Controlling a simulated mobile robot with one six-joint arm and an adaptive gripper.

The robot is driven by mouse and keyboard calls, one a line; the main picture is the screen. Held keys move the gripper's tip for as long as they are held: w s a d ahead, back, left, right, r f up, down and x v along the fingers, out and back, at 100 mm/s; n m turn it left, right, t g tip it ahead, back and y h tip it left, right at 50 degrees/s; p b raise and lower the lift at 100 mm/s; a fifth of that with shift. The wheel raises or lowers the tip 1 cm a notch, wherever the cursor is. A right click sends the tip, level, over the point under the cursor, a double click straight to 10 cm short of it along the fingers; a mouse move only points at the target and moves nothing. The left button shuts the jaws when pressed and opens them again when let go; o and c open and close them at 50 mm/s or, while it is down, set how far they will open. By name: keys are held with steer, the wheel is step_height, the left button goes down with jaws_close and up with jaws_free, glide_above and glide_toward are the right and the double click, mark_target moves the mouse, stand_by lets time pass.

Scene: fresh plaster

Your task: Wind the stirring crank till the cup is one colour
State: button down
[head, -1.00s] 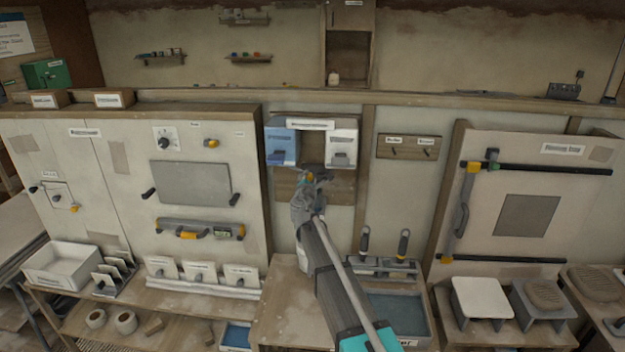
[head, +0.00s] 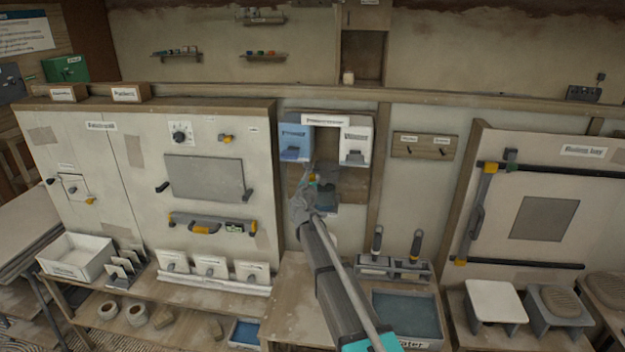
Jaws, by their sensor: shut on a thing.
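A wall dispenser holds a blue hopper (head: 296,141) on the left and a white hopper (head: 355,146) on the right. Below them, my gripper (head: 311,184) reaches up from the front. It is shut at a small yellow-orange part, which I take to be the knob of the stirring crank (head: 312,177); most of the crank is hidden by the gripper. Just right of the gripper is a small dark and bluish shape (head: 326,197), perhaps the cup. Its contents are too small and too covered to tell their colour.
Two handled tools stand in a rack (head: 393,268) at the right, behind a water tub (head: 405,312). A wooden hook board (head: 425,146) is on the wall right of the dispenser. A panel with a grey plate (head: 205,177) stands left.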

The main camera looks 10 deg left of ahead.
steer(key=shift+f+n, duration=0.1)
steer(key=shift+n, duration=0.2)
steer(key=shift+c, duration=1.9)
jaws_free()
steer(key=shift+a, duration=0.1)
steer(key=s, duration=1.2)
steer(key=shift+a, duration=0.15)
